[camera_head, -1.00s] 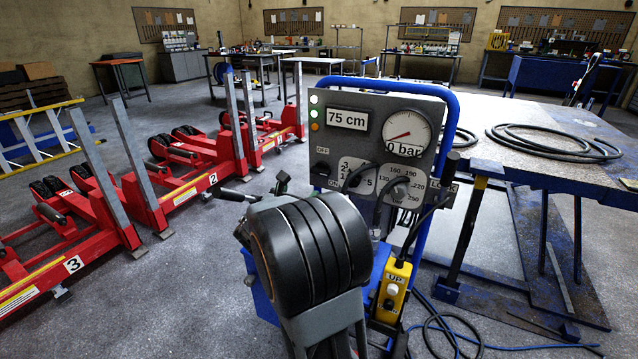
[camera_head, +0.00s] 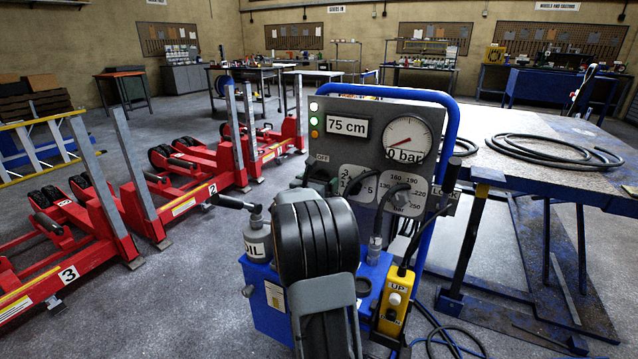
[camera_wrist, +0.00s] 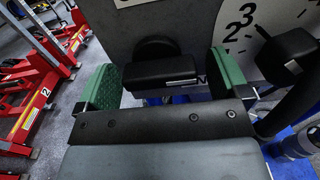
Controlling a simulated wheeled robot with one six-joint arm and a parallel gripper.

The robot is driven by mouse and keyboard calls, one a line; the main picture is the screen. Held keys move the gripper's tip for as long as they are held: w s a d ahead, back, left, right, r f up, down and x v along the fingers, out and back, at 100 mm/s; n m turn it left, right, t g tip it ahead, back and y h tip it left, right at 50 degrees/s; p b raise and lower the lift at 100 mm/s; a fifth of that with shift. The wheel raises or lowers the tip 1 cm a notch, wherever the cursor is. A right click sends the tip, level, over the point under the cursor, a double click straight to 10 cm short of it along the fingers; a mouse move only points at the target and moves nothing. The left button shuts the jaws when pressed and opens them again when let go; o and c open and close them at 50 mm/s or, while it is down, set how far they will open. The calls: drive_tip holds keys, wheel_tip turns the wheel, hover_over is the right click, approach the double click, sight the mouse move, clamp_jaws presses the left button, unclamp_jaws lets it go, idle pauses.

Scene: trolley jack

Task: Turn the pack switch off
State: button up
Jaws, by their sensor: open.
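The pack switch (camera_wrist: 160,72) is a black rotary knob with a bar handle on the grey control panel (camera_head: 375,125). In the wrist view its bar lies crosswise between the two green finger pads of my gripper (camera_wrist: 165,84). The gripper is open, with a gap visible beside the bar on the left; contact on the right is unclear. Part of an ON label shows by the right pad. In the head view the OFF label (camera_head: 321,158) sits above the switch, and my arm partly hides the fingers and the switch.
A second knob (camera_wrist: 288,55) stands close right of my gripper. A pressure gauge (camera_head: 408,140) and 75 cm display (camera_head: 347,126) are above. A yellow pendant (camera_head: 395,300) hangs below. Red jacks (camera_head: 190,180) stand left; a table with hoses (camera_head: 550,145) stands right.

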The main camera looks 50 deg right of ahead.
drive_tip(key=shift+c, duration=0.2)
drive_tip(key=c, duration=0.9)
drive_tip(key=n+p, duration=0.3)
drive_tip(key=p, duration=0.1)
drive_tip(key=shift+s+r+n, duration=0.1)
drive_tip(key=shift+r+n, duration=0.2)
drive_tip(key=shift+n, duration=0.1)
drive_tip(key=n+p, duration=0.5)
drive_tip(key=shift+r+n+p, duration=0.1)
drive_tip(key=shift+n+p, duration=0.2)
drive_tip(key=shift+p, duration=0.1)
drive_tip(key=n+p, duration=0.8)
drive_tip(key=shift+n+p, duration=0.35)
drive_tip(key=shift+n, duration=0.05)
